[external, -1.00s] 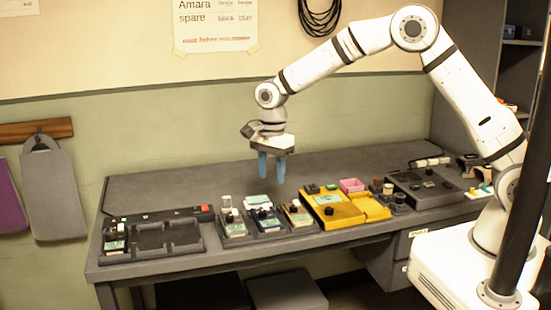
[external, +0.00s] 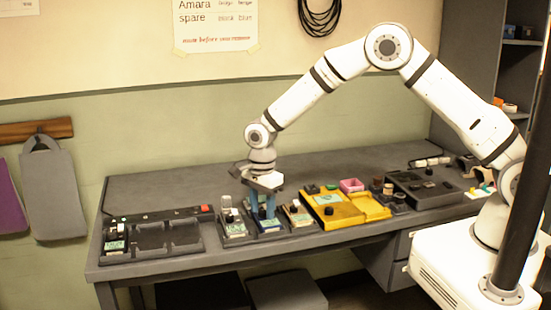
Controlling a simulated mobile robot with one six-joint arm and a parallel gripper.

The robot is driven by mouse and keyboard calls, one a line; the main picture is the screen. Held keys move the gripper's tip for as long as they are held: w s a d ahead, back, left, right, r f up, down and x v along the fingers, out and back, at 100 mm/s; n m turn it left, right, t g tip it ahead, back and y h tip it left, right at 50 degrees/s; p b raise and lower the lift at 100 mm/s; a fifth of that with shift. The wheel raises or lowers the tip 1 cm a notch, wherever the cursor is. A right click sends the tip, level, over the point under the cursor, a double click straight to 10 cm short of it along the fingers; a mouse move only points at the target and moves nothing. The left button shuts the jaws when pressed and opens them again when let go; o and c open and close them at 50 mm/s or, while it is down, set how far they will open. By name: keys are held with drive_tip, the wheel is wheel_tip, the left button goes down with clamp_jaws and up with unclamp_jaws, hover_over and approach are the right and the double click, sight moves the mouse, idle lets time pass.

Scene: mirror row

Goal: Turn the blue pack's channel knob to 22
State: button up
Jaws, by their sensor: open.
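The blue pack (external: 271,225) sits in the middle of a row of three packs on the grey bench. It has a pale label on its front and a dark knob on top. My gripper (external: 263,209) points straight down over this pack, its blue fingers apart. The fingertips are low, at about knob height, one on either side of the knob as seen here. I cannot tell whether they touch it. The fingers and palm hide part of the pack, and the knob's number is too small to read.
A pack with a white top (external: 233,224) stands close on the left and a tan pack (external: 298,213) close on the right. A yellow unit (external: 335,212) is further right. A dark charging tray (external: 152,240) lies at the left. The bench behind the row is clear.

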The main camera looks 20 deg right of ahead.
sight(262, 211)
drive_tip(key=shift+c, duration=0.5)
clamp_jaws()
drive_tip(key=shift+f+n+b, duration=0.1)
drive_tip(key=shift+n+b, duration=0.2)
drive_tip(key=shift+b, duration=0.2)
drive_tip(key=shift+n+b, duration=0.5)
drive_tip(key=shift+n, duration=0.2)
drive_tip(key=shift+o, duration=0.5)
unclamp_jaws()
drive_tip(key=shift+r+b, duration=0.45)
drive_tip(key=shift+r, duration=3.6)
